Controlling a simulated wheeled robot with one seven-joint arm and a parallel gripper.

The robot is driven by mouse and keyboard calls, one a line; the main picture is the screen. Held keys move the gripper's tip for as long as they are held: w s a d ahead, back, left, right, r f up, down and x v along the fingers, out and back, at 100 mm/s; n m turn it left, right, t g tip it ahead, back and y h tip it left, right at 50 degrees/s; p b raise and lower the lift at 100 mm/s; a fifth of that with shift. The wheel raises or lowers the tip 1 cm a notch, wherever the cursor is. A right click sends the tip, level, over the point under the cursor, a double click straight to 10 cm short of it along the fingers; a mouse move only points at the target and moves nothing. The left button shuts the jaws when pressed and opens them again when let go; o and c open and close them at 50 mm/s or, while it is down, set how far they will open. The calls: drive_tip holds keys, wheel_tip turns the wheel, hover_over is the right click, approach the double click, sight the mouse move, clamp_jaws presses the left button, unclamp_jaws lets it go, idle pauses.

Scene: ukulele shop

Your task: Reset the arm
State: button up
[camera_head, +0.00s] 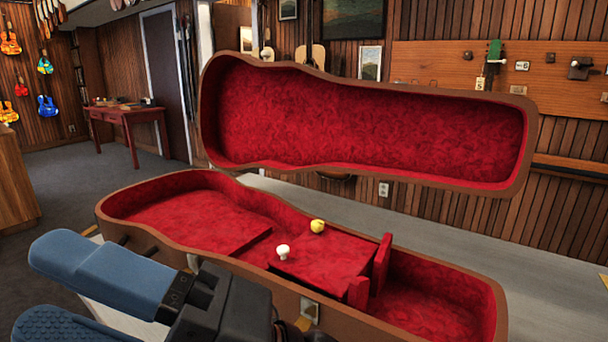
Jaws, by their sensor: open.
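My gripper (40,290) is at the lower left, in front of the instrument case. Its two blue fingers point left and stand apart, with nothing visible between them. The lower finger is cut off by the picture's bottom edge. The dark gripper body (225,305) hides part of the case's near wall. The brown instrument case (120,205) lies open with its red-lined lid (365,125) raised behind. A small white knob-like piece (283,252) and a yellow one (318,226) sit on the raised red panel inside.
Upright red dividers (382,262) stand right of that panel. The case rests on a grey surface (425,225). A red table (125,112) stands at the far left. A wooden panel (435,70) with small parts hangs on the back wall. Open floor shows at left.

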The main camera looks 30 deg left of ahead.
drive_tip(key=w+d+f+m+t+h, duration=0.1)
drive_tip(key=w+d+f+m+t, duration=0.1)
drive_tip(key=d+m+t, duration=0.65)
drive_tip(key=w+d+f+m+t+h+p, duration=0.1)
drive_tip(key=w+d+f+m+t, duration=0.2)
drive_tip(key=m+t, duration=1)
drive_tip(key=w+d+f+m+t+h, duration=0.1)
drive_tip(key=d+f+m+t, duration=0.1)
drive_tip(key=d+m+t, duration=0.8)
drive_tip(key=s+d+f+m+t+h+p, duration=0.1)
drive_tip(key=s+d+f+m+h, duration=0.25)
drive_tip(key=d+f+h, duration=0.3)
drive_tip(key=s+d+f+m+h+p, duration=0.1)
drive_tip(key=s+d+f+m+h, duration=0.2)
drive_tip(key=d+f+m+h, duration=0.3)
drive_tip(key=s+d+f+g+h, duration=0.3)
drive_tip(key=s+d+g+h, duration=0.1)
drive_tip(key=s+d, duration=0.5)
drive_tip(key=shift+s+f+g+h, duration=0.2)
drive_tip(key=shift+s+g+h, duration=0.15)
drive_tip(key=shift+s+g, duration=0.35)
drive_tip(key=shift+s, duration=0.15)
